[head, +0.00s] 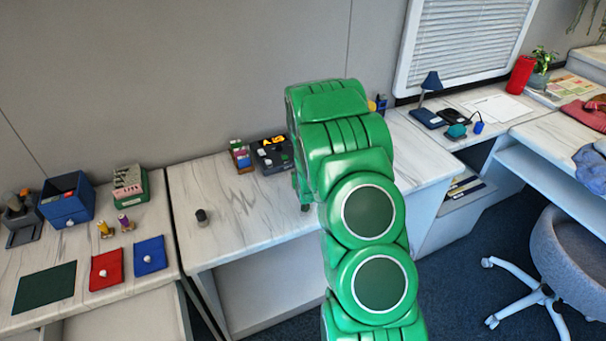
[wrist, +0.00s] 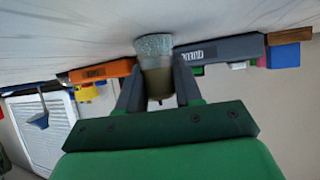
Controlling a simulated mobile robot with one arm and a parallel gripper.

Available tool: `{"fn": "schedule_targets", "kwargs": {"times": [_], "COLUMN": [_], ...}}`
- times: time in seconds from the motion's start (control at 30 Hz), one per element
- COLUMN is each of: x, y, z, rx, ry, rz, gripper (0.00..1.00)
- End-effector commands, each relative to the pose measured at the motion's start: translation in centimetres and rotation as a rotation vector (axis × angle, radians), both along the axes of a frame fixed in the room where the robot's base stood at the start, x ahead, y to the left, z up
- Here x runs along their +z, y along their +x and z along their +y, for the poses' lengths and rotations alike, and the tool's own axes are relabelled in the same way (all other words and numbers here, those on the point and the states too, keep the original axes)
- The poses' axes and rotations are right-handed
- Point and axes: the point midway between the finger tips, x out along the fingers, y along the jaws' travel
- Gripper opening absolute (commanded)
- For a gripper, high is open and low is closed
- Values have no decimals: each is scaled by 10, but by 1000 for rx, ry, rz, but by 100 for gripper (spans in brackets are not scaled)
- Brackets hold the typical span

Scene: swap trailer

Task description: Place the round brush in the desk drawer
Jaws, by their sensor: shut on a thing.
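My gripper (wrist: 158,92) is shut on a short round thing with a speckled grey end, which looks like the round brush (wrist: 154,46). In the wrist view its speckled end points to the pale marble-look worktop (wrist: 70,30); I cannot tell if it touches. In the head view my green arm hides the gripper and the held thing. What looks like an open drawer (head: 464,202) with a few dark and yellow items shows below the desk top with the blue lamp, right of my arm.
A black organiser tray (head: 272,155) stands on the worktop left of my arm. A blue lamp (head: 430,88) is on the right desk. A grey swivel chair (head: 565,255) stands at right. The worktop's left middle is mostly clear.

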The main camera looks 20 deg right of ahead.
Motion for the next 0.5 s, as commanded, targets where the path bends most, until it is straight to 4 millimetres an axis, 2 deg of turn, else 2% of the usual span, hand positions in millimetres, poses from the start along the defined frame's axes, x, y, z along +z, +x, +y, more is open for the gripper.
{"fn": "schedule_targets", "kwargs": {"times": [0.23,0.27,0.4,0.5], "x": [-2,-2,-1,-1], "y": [0,0,0,0], "z": [0,0,0,0], "rx": [0,0,0,0], "ry": [0,0,0,0], "rz": [-1,-1,-1,-1], "gripper": [5,39,60,60]}}
